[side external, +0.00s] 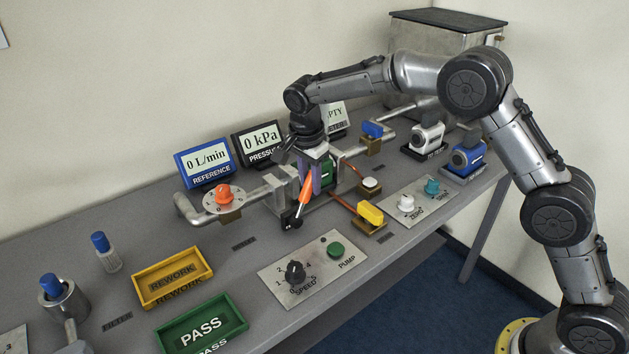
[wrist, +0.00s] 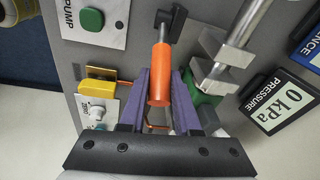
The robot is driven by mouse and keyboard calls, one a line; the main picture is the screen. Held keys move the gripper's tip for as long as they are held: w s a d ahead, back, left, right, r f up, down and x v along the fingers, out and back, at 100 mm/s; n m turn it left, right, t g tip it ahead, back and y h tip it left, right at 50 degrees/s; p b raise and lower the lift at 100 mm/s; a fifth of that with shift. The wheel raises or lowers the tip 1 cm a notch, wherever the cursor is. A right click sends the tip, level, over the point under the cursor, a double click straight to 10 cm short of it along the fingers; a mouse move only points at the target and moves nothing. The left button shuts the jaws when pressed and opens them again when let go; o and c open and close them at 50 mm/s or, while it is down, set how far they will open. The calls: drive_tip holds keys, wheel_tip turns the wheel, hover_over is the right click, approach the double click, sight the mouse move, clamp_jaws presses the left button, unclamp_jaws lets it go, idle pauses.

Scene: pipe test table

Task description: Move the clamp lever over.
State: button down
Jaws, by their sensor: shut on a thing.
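The clamp lever has an orange handle (side external: 305,192) on a metal rod that ends in a black block (side external: 291,220). It leans at a slant in front of the pipe clamp on the middle of the table. My gripper (side external: 316,180) points down at it with purple fingers. In the wrist view the orange handle (wrist: 160,75) lies between the fingertips of my gripper (wrist: 164,85), which are shut on it. The black block (wrist: 178,22) shows beyond them. A green part (wrist: 204,90) of the clamp sits beside the fingers. The clamp's body is partly hidden by my gripper.
A yellow valve handle (side external: 370,213) and a white knob (side external: 371,184) stand close on the right. The pump panel (side external: 312,268) is in front. A yellow tray (side external: 172,277) and a green tray (side external: 202,325) lie front left.

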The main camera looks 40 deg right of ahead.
drive_tip(key=shift+a+r+h, duration=0.2)
drive_tip(key=shift+a+h, duration=0.25)
drive_tip(key=shift+a+r+h, duration=0.15)
drive_tip(key=shift+a+h, duration=0.3)
drive_tip(key=a+f+h, duration=0.1)
drive_tip(key=a+h, duration=0.8)
drive_tip(key=h, duration=0.1)
drive_tip(key=shift+f+n, duration=0.35)
drive_tip(key=shift+n, duration=0.05)
drive_tip(key=shift+a+t, duration=0.1)
drive_tip(key=shift+t, duration=0.2)
drive_tip(key=c, duration=0.6)
unclamp_jaws()
drive_tip(key=shift+f, duration=0.1)
